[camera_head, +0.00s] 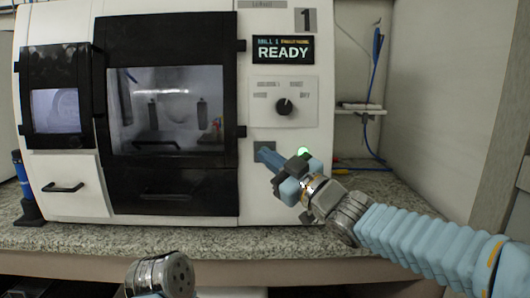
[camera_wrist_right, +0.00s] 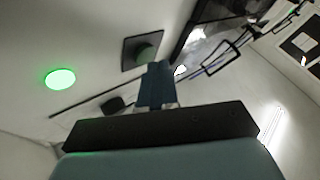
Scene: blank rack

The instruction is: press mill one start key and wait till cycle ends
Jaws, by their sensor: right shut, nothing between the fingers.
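The mill (camera_head: 75,188) is a white machine marked 1. Its display (camera_head: 283,49) reads READY.
A black rotary knob (camera_head: 284,107) sits above the plate. The mill's dark windowed door (camera_head: 166,187) is closed. The speckled counter (camera_head: 90,238) is clear in front. A blue hose (camera_head: 377,45) hangs at the right wall.

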